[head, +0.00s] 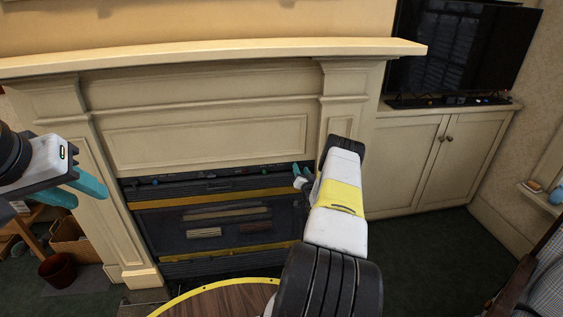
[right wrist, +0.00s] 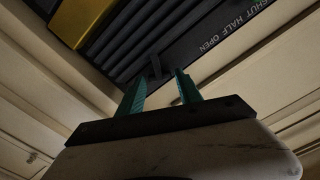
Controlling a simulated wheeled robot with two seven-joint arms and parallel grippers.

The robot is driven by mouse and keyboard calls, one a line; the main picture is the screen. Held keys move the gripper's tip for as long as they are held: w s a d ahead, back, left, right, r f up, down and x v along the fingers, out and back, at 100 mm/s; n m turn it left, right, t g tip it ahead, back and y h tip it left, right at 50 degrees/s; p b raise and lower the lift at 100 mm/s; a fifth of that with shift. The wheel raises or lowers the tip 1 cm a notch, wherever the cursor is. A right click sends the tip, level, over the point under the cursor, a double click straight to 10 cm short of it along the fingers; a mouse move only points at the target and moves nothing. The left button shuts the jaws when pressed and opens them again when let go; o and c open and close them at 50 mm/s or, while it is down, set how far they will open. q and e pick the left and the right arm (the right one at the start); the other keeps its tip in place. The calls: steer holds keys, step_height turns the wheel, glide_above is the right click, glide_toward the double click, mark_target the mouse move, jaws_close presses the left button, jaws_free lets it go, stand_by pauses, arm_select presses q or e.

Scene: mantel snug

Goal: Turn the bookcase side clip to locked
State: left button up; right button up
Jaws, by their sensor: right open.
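I cannot make out a bookcase side clip in either view. My right gripper (head: 301,178) is at the upper right of the dark fireplace front, partly hidden by my arm. In the right wrist view its two teal fingers (right wrist: 159,88) are open and apart. A small dark lever (right wrist: 155,66) stands just beyond the fingertips, roughly between them; I see no contact. Beside it, a dark strip carries the white words "SHUT HALF OPEN" (right wrist: 225,32). My left gripper (head: 88,196) is open and empty at the left, in front of the mantel's left post.
The fireplace front (head: 160,220) has yellow bars and small knobs along its top. A round wooden table (head: 215,303) with a yellow rim is at the bottom. A cabinet (head: 400,165) with a television (head: 460,50) stands right. A pot (head: 57,270) and box are lower left.

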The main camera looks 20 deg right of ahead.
steer(key=shift+w, duration=0.1)
jaws_close()
steer(key=n, duration=0.2)
steer(key=shift+a+n, duration=0.1)
steer(key=shift+n, duration=0.3)
steer(key=n, duration=0.2)
steer(key=shift+n, duration=0.4)
jaws_free()
steer(key=v, duration=0.7)
steer(key=shift+s, duration=0.4)
